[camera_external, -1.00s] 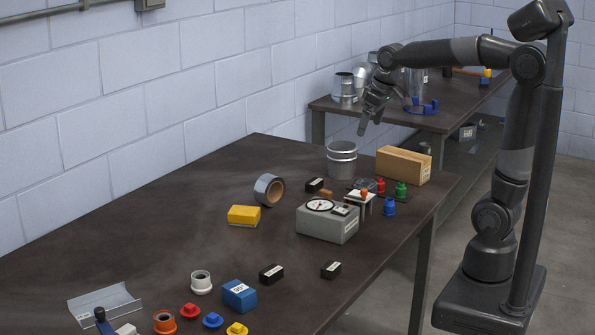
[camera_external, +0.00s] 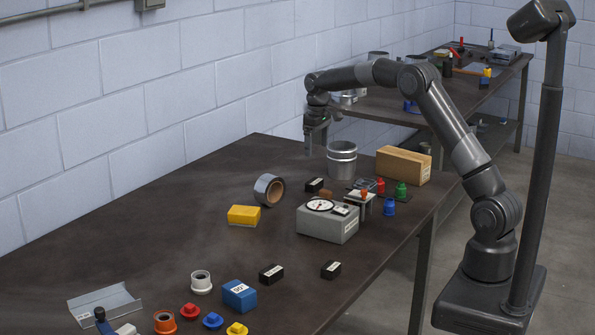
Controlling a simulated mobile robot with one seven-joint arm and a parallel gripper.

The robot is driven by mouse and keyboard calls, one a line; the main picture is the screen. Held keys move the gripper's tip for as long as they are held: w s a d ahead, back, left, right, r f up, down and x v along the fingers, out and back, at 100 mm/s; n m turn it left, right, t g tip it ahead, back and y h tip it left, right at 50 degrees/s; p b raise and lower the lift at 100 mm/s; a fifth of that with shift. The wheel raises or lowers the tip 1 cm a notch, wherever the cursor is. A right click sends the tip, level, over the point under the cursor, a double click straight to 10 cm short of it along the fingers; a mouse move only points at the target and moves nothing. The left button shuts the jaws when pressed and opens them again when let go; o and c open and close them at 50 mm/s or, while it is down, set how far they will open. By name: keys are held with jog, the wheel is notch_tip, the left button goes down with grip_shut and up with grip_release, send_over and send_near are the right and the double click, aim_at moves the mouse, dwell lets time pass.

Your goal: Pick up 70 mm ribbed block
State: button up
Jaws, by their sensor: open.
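I cannot tell which piece is the 70 mm ribbed block, as the labels are too small to read. Candidates on the near table are a yellow block (camera_external: 243,215), a blue block (camera_external: 239,296) with a white label, and small black labelled blocks, one in the middle (camera_external: 271,274), one to its right (camera_external: 331,269) and one farther back (camera_external: 314,185). My gripper (camera_external: 316,146) is open and empty, pointing down above the far end of the table. It is left of the ribbed metal can (camera_external: 342,161) and apart from the blocks.
A grey gauge box (camera_external: 327,222), a tape roll (camera_external: 269,190) and a wooden block (camera_external: 403,165) stand on the table (camera_external: 200,240). Coloured knobs and a metal channel (camera_external: 104,304) lie at the front. The left middle of the table is clear. A wall runs along the left.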

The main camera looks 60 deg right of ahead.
aim_at(314, 181)
jog(key=f, duration=0.4)
jog(key=w+d+f, duration=0.1)
jog(key=f, duration=0.8)
jog(key=shift+w+d+f, duration=0.1)
jog(key=shift+w+d, duration=0.1)
jog(key=shift+w, duration=0.1)
jog(key=c, duration=1.3)
